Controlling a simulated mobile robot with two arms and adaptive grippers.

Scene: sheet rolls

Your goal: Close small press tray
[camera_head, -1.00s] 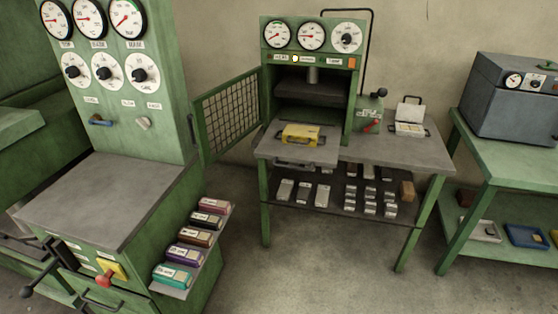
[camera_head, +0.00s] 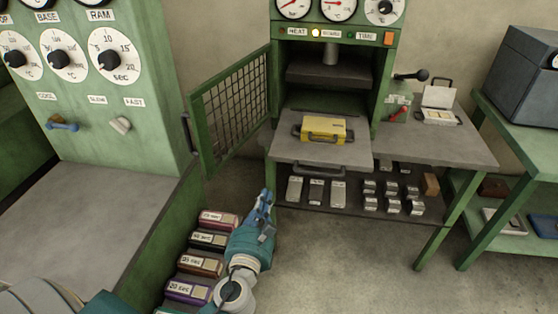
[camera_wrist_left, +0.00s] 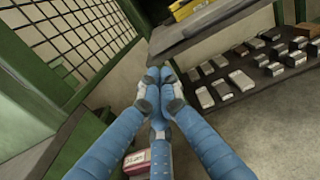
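The small press (camera_head: 385,75) stands at the back, its mesh door (camera_head: 232,105) swung open to the left. Its grey tray (camera_head: 290,150) is slid out in front of the press opening, with a bar handle (camera_head: 320,168) at its front edge. A yellow mould (camera_head: 323,130) with a handle sits on the tray. My left gripper (camera_head: 264,200) is in front of the tray, lower and to its left, apart from it. In the left wrist view its fingertips (camera_wrist_left: 160,78) meet with nothing between them, below the tray's edge (camera_wrist_left: 200,28). My right gripper is not in view.
A shelf under the press holds several grey blocks (camera_head: 338,192). A green table (camera_head: 510,150) stands at the right. The floor between is clear.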

